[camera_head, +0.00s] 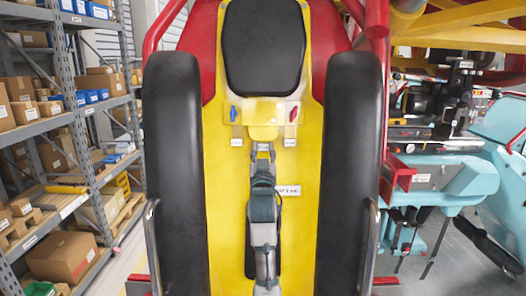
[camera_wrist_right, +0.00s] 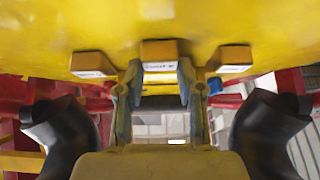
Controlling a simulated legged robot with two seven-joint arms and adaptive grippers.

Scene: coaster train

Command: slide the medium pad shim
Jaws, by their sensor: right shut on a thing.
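A yellow block with a white label, the middle shim (camera_wrist_right: 160,58), sits at the yellow panel between two smaller labelled yellow blocks, the left one (camera_wrist_right: 93,66) and the right one (camera_wrist_right: 235,60). The label print is too blurred to read with certainty. My right gripper (camera_wrist_right: 158,80) is shut on the middle shim, one finger at each side. In the head view my right gripper (camera_head: 263,149) reaches up the centre of the yellow seat back to the same yellow block (camera_head: 263,131). My left gripper is not in view.
A black headrest (camera_head: 263,45) is above the block. Black padded restraints stand left (camera_head: 172,170) and right (camera_head: 352,170) of my arm. A blue tab (camera_head: 233,113) and a red tab (camera_head: 294,114) flank the block. Shelves with boxes (camera_head: 65,140) are at left, teal machinery (camera_head: 440,180) at right.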

